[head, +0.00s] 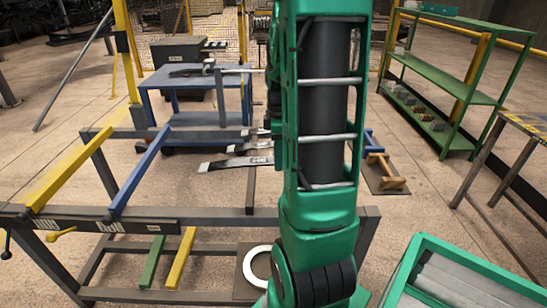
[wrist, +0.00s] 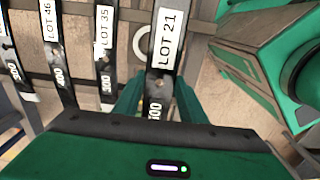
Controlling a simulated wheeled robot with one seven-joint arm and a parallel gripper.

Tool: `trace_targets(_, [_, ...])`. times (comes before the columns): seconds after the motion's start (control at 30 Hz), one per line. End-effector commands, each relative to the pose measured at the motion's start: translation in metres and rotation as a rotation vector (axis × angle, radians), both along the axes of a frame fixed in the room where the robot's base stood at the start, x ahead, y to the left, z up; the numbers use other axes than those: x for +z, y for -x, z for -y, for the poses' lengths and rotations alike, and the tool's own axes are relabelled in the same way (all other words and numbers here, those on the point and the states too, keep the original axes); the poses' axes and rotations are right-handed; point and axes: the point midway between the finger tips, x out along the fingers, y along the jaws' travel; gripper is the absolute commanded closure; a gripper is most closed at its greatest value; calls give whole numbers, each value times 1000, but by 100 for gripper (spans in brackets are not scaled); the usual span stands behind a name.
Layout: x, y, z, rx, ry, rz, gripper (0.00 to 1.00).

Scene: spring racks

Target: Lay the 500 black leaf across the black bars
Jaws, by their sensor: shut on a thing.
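In the wrist view my gripper (wrist: 155,98) has its two green fingers on either side of a black leaf (wrist: 160,82). It is shut on that leaf, which carries a white LOT 21 label and a number ending in 00; the first digit is hard to read. In the head view my arm hides the gripper. Dark leaves with pale tips (head: 222,165) stick out left of the arm, the nearest marked with a small label. A dark bar (head: 250,190) runs front to back below them. Any second black bar is hidden behind my arm.
Other leaves lie left of the held one in the wrist view, including LOT 35 (wrist: 104,45) and LOT 46 (wrist: 52,45). The rack also has a yellow bar (head: 68,167) and a blue bar (head: 139,168). A green bin (head: 405,268) stands front right.

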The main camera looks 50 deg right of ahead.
Motion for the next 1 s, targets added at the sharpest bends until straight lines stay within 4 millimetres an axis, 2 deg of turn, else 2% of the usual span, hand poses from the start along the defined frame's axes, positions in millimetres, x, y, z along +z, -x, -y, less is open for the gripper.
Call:
trace_targets(0.47, [1, -1, -1, 7, -1, 1, 89])
trace_targets(1.0, [-39, -1, -2, 8, -3, -1, 89])
